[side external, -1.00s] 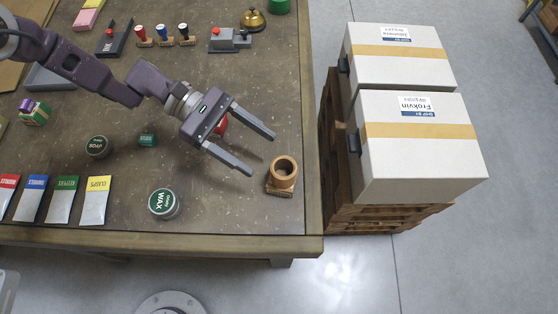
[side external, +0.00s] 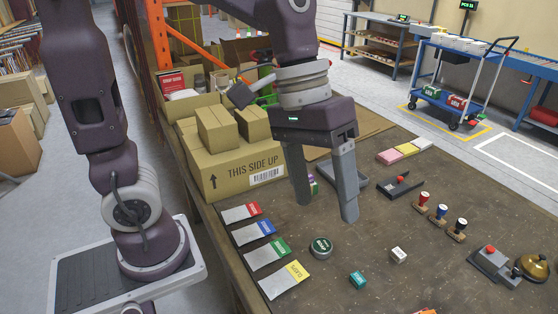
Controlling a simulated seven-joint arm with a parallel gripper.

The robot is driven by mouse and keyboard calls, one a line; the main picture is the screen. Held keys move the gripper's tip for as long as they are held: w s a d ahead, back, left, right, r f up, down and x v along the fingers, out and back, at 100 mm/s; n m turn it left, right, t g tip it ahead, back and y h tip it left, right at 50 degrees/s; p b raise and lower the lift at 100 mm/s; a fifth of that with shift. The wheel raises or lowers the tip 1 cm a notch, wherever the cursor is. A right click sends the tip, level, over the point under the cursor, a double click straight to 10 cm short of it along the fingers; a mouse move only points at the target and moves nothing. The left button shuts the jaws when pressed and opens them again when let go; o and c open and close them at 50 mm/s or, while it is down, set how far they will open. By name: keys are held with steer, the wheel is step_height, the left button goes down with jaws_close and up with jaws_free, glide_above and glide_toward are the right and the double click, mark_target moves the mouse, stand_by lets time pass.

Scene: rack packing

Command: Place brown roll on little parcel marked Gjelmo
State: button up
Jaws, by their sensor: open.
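My gripper (side external: 324,208) points down over the table near the large "THIS SIDE UP" carton, its two grey fingers apart with nothing seen between them. A small item with purple and green (side external: 312,184) shows partly behind the fingers; most of it is hidden. The brown roll is not in view now. I see no little parcel that I can read as Gjelmo. A small white box (side external: 398,255) and a small teal box (side external: 358,280) lie on the table, their print too small to read.
Several coloured packets (side external: 266,254) lie along the left table edge, with a dark green tin (side external: 320,247) beside them. The large carton (side external: 235,172) bears smaller boxes. Stamps (side external: 440,213), a red-button device (side external: 490,262) and a brass bell (side external: 532,267) stand at right. The table's middle is fairly clear.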

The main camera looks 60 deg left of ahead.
steer(key=s+a+r+m+t+y, duration=0.1)
steer(key=s+a+t+y, duration=0.3)
steer(key=s+a, duration=0.5)
steer(key=shift+a+m+t, duration=0.5)
steer(key=shift+a+m, duration=0.1)
steer(key=shift+a, duration=0.5)
